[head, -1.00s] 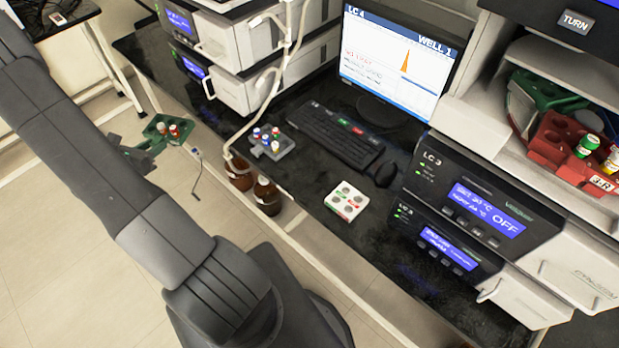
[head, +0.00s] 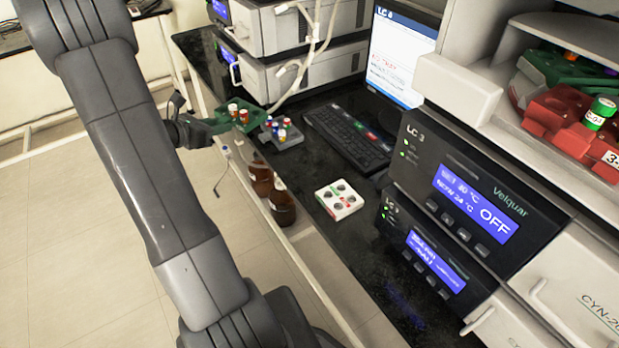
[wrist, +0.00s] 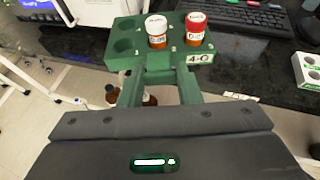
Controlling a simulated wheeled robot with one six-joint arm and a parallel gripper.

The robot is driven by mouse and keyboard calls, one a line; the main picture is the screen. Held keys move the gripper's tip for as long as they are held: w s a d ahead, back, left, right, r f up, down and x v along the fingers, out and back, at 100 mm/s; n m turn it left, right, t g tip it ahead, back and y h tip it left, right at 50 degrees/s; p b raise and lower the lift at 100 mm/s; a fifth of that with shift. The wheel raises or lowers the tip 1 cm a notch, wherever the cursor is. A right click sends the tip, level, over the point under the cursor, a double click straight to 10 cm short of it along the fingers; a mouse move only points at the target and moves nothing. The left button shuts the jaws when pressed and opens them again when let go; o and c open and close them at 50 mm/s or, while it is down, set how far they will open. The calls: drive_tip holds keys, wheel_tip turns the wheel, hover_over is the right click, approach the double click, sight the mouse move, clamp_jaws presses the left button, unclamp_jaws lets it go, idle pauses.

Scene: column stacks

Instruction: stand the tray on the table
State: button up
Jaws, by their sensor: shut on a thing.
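The green tray (head: 222,122) is held out at the end of my arm in the head view. It carries two vials with orange-red bodies, one with a white cap (wrist: 156,26) and one with a red cap (wrist: 196,24); several of its wells are empty. My gripper (wrist: 160,88) is shut on the tray's near side. The black table top (head: 295,168) lies beyond the tray; whether the tray is over its edge I cannot tell.
A grey rack of vials (head: 288,138) stands on the table close to the tray. A keyboard (head: 347,138), a white four-well block (head: 339,199) and instruments (head: 455,205) also stand there.

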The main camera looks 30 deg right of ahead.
drive_tip(key=s+d+b, duration=0.1)
drive_tip(key=d+b, duration=0.1)
drive_tip(key=s+d+m+g+b, duration=0.1)
drive_tip(key=s+d+b, duration=0.1)
drive_tip(key=d+b, duration=0.1)
drive_tip(key=s+d+f+m+g+b, duration=0.1)
drive_tip(key=d+b, duration=0.1)
drive_tip(key=b, duration=0.1)
drive_tip(key=shift+s+d+h, duration=0.25)
drive_tip(key=shift+d+h, duration=0.15)
drive_tip(key=m+g+b, duration=0.2)
drive_tip(key=b, duration=0.7)
hover_over(290, 173)
wheel_tip(290, 173, down, 10)
drive_tip(key=b, duration=0.4)
drive_tip(key=shift+f, duration=0.25)
drive_tip(key=shift+s, duration=0.1)
drive_tip(key=shift+f, duration=0.1)
drive_tip(key=o, duration=1)
